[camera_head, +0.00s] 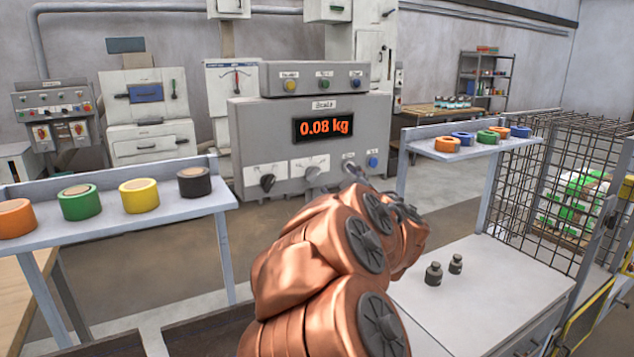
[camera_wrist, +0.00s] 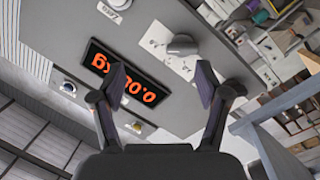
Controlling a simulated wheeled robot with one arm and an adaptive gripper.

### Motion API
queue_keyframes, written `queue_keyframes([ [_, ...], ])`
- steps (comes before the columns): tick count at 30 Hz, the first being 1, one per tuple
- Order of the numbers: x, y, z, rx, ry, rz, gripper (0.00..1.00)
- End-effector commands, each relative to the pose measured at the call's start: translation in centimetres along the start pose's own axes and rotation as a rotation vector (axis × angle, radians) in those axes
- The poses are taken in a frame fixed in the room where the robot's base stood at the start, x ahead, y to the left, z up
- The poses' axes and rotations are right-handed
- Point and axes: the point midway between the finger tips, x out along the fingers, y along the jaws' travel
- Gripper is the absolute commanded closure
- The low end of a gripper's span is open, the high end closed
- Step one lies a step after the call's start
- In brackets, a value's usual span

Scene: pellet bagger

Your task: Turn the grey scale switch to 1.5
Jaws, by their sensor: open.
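The grey scale switch (camera_head: 313,173) is on a white plate at the lower front of the grey scale box (camera_head: 245,125), right of a black knob (camera_head: 267,182). It also shows in the wrist view (camera_wrist: 182,45), above the gap between my fingers, with its plate markings too small to read. My gripper (camera_wrist: 160,85) is open and empty, with its two fingers apart. The switch is beyond the fingertips, not between them. The scale display (camera_head: 323,127) reads 0.08 kg. In the head view my copper arm hides most of my gripper.
A blue button (camera_head: 373,162) is right of the switch. A shelf with tape rolls (camera_head: 139,196) stands at left, another shelf (camera_head: 470,150) at right. Two small weights (camera_head: 433,274) stand on a white table (camera_head: 475,300). A wire cage (camera_head: 565,190) is at far right.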

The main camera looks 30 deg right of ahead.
Motion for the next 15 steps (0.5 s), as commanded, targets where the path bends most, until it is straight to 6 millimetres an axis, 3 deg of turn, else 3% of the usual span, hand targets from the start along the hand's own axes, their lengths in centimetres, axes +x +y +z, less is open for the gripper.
queue_keyframes([
  [6,0.5,-1.9,0.2,-0.013,0.092,-0.093,0.25],
  [15,1.4,-2.4,0.0,-0.014,0.111,-0.115,0.25],
])
